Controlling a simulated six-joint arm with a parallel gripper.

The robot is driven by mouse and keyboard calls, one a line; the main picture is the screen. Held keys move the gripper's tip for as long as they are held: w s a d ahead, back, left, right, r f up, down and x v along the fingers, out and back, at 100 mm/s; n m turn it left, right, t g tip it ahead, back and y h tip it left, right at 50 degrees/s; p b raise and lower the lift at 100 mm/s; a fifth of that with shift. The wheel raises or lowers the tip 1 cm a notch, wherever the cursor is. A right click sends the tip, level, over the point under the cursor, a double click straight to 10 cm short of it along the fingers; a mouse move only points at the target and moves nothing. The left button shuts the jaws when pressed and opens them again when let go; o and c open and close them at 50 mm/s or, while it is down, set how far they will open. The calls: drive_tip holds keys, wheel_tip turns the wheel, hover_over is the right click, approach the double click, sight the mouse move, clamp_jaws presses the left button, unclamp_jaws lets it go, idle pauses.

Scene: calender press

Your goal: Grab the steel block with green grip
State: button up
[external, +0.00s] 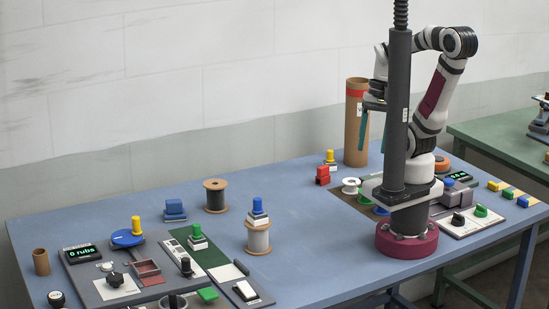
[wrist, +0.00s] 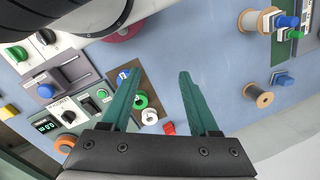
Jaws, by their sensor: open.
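The steel block with a green grip (external: 198,239) stands upright on the green and white strip at the left-centre of the table in the external view. In the wrist view its green grip (wrist: 296,34) shows near the right edge, partly crowded by a blue-gripped block (wrist: 287,21). My gripper (external: 375,132) is open and empty, with its teal fingers pointing down near the back right of the table, far to the right of the block. In the wrist view my gripper (wrist: 160,75) has nothing between its fingers.
A blue-gripped block (external: 257,214) sits on a pale spool (external: 258,239) right of the green-gripped one. A brown spool (external: 215,196) stands behind. A tall cardboard tube (external: 356,105), a red block (external: 322,175) and a yellow-gripped block (external: 330,160) are near my gripper. The middle table is clear.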

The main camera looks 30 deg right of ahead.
drive_tip(key=w+a+m+g+y, duration=0.1)
drive_tip(key=a+g+y, duration=0.15)
drive_tip(key=a, duration=0.35)
drive_tip(key=w+a+g+y, duration=0.1)
drive_tip(key=a+y, duration=0.2)
drive_tip(key=a, duration=0.3)
drive_tip(key=m+t+y, duration=0.4)
drive_tip(key=m+y, duration=0.2)
drive_tip(key=m, duration=0.5)
hover_over(195, 237)
drive_tip(key=w+d, duration=0.1)
drive_tip(key=d, duration=1.1)
wheel_tip(195, 237, down, 14)
drive_tip(key=f, duration=0.1)
drive_tip(key=x, duration=1.5)
drive_tip(key=shift+s+a+r, duration=0.15)
drive_tip(key=shift+a+r, duration=0.15)
drive_tip(key=shift+a, duration=0.05)
clamp_jaws()
